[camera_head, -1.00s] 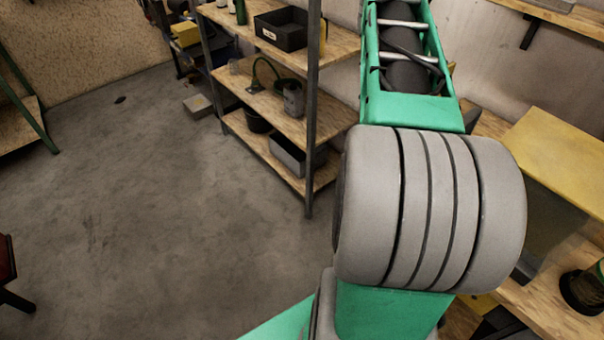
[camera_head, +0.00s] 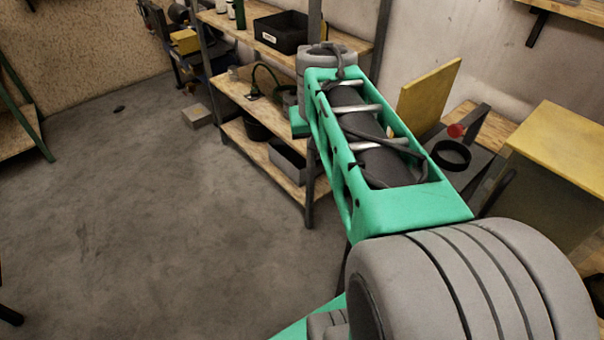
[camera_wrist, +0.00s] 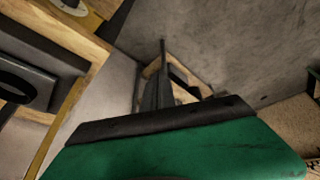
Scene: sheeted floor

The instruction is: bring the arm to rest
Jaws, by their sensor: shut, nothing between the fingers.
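My arm, a green link with grey joints, fills the right of the head view and reaches away toward the shelf. Its far end bends down in front of the shelf, and my gripper cannot be made out there. In the wrist view my gripper (camera_wrist: 170,140) shows as a green body with a dark front edge across the bottom. It is shut and no object is seen in it. Its fingertips are hard to tell from the dark background.
A wooden shelf unit (camera_head: 232,88) with dark posts stands behind the arm. It holds a black bin (camera_head: 284,30) and a grey tray (camera_head: 287,160). At right are a yellow-topped box (camera_head: 570,145) and a dark ring (camera_head: 450,156).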

